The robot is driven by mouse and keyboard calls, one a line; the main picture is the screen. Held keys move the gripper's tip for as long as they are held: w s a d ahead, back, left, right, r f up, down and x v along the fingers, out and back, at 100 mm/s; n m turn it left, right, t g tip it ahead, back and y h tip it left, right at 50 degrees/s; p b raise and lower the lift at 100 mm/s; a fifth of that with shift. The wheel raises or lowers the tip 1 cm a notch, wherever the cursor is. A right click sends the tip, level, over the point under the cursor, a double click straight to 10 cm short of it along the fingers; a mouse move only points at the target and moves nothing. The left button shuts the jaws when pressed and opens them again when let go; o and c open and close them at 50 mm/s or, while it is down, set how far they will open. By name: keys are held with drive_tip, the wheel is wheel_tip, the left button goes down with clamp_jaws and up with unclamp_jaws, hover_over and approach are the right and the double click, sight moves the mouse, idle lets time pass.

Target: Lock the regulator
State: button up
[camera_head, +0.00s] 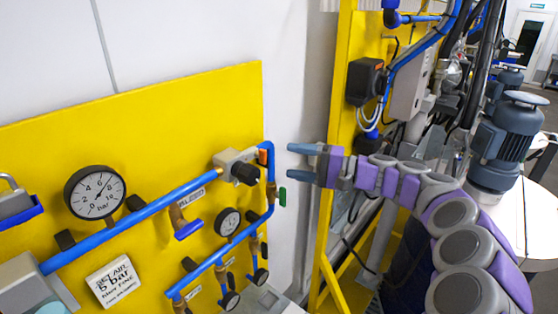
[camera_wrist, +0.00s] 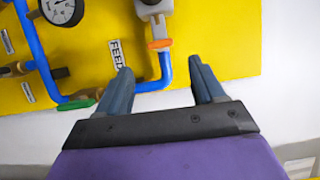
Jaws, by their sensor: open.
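The regulator (camera_head: 243,172) appears to be the grey body with a black knob at the right end of the upper blue pipe on the yellow panel. An orange piece (camera_head: 263,157) sits beside it by the pipe bend. In the wrist view, the grey body (camera_wrist: 152,8) is cut off at the top edge, with the orange piece (camera_wrist: 160,44) below it. My gripper (camera_head: 290,161) is open and empty, to the right of the regulator and apart from it. In the wrist view, the fingertips (camera_wrist: 160,68) lie either side of the blue pipe's line; contact cannot be told.
The yellow panel (camera_head: 150,110) carries a large round gauge (camera_head: 95,192), a smaller gauge (camera_head: 228,221), blue pipes, a green handle (camera_head: 282,196) and several lower valves. A yellow frame (camera_head: 335,140) and a blue motor (camera_head: 505,140) stand at right. White wall lies between panel and frame.

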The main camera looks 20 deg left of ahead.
drive_tip(key=d, duration=1.1)
drive_tip(key=shift+d, duration=0.35)
drive_tip(key=s+a+f+n+g+h+b, duration=0.1)
drive_tip(key=s+a+g+h+b, duration=0.15)
drive_tip(key=s, duration=0.45)
drive_tip(key=s+a+f+n+g+h+b, duration=0.1)
drive_tip(key=s+a+n+b, duration=0.15)
drive_tip(key=s, duration=0.45)
drive_tip(key=s+f+h+b, duration=0.1)
drive_tip(key=s+f+h, duration=0.4)
drive_tip(key=s, duration=0.5)
drive_tip(key=s+d+f+m+t+h+b, duration=0.1)
drive_tip(key=s+d+f+m+h+b, duration=0.2)
drive_tip(key=s+d+f+h, duration=0.6)
drive_tip(key=s+d+f+b, duration=0.2)
drive_tip(key=s+d+f, duration=0.8)
drive_tip(key=d+f, duration=0.2)
drive_tip(key=shift+s+d+t+b, duration=0.2)
drive_tip(key=shift+d+t+b, duration=0.1)
drive_tip(key=shift+t+b, duration=0.05)
drive_tip(key=shift+f+h, duration=0.1)
drive_tip(key=shift+h, duration=0.15)
